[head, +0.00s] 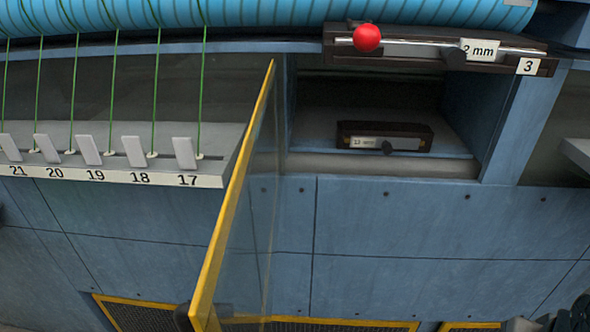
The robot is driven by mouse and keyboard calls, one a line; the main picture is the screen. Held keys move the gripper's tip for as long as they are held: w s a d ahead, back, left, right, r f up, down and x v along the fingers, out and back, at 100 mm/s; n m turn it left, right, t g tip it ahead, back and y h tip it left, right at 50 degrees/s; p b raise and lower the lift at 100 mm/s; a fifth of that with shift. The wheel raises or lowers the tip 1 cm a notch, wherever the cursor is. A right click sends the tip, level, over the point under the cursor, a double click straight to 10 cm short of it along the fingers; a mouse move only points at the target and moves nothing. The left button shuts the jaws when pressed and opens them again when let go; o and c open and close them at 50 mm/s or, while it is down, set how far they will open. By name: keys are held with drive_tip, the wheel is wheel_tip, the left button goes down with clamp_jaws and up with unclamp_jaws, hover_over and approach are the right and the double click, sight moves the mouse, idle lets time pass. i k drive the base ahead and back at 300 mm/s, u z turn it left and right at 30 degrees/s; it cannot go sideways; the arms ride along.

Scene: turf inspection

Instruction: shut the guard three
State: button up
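A yellow-edged, see-through guard door (236,190) stands swung open, jutting towards me from the left side of an open compartment (465,125). A dark round knob (186,316) shows near its lower near end. A label "3" (527,66) is on the dark bar above the compartment, on the right. Inside the compartment sits a dark block (434,137) with a small white label and a dark knob. My gripper is not in view.
Above the compartment a dark rail carries a red ball (367,38) and a "2 mm" tag (479,50). To the left, a ledge (110,173) numbered 17 to 21 holds grey tabs and green cords. A blue ribbed roller (270,12) runs along the top. Yellow-framed grilles (140,316) lie low.

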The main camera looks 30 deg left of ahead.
sight(249, 307)
drive_tip(key=z, duration=0.8)
drive_tip(key=k, duration=1.05)
drive_tip(key=u, duration=1.7)
drive_tip(key=k, duration=0.45)
drive_tip(key=i, duration=0.45)
